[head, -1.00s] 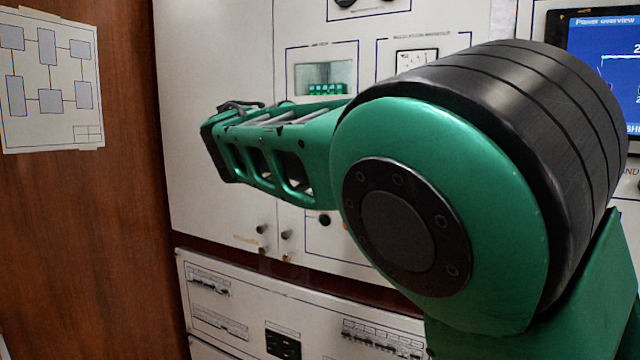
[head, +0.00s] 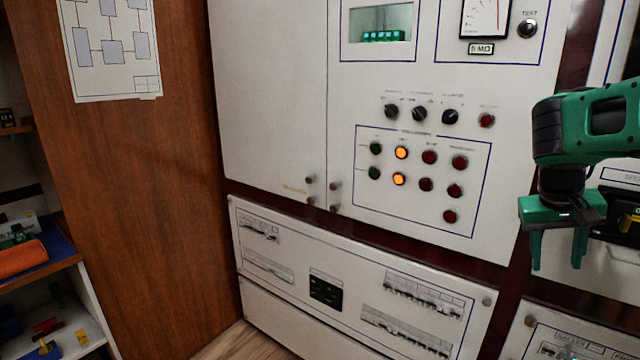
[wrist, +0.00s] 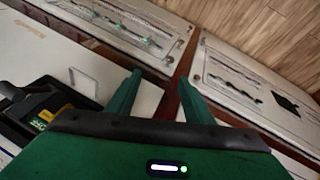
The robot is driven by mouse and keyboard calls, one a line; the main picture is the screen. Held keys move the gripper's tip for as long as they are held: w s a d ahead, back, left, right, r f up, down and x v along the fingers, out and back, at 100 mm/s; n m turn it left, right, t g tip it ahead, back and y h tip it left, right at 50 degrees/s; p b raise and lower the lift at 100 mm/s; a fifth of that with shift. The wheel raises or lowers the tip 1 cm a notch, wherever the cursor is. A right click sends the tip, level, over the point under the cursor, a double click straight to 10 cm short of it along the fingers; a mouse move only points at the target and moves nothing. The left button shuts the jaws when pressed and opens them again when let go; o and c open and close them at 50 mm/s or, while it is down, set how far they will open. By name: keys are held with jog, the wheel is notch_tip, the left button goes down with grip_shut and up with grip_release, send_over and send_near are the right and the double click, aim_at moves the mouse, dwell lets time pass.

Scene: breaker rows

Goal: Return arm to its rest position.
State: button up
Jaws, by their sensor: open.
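My gripper (head: 557,250) is at the right of the head view, at the end of my green arm. Its two green fingers point down and stand apart, with nothing between them. In the wrist view, the fingers (wrist: 157,95) are also apart and empty, with the white cabinet panels and the wooden floor beyond them.
A white control panel (head: 270,120) with knobs, lit orange lamps and red buttons fills the middle. Lower white panels (head: 300,300) lie below it. A wooden partition (head: 150,200) and shelves (head: 50,268) stand left. A dark tray (wrist: 40,110) with a yellow-black item is near my gripper.

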jog(key=s+a+f+m+y, duration=0.1)
jog(key=s+a+f+y, duration=0.1)
jog(key=s, duration=0.9)
jog(key=s+a+f+m+g+y, duration=0.1)
jog(key=s+a+f, duration=0.3)
jog(key=s, duration=0.8)
notch_tip(320, 180, down, 2)
jog(key=shift+s+a+f+g+y, duration=0.1)
jog(key=shift+s+a+g+y, duration=0.2)
jog(key=shift+y, duration=0.4)
jog(key=shift+d, duration=0.1)
jog(key=shift+w+f, duration=0.2)
jog(key=shift+w, duration=0.45)
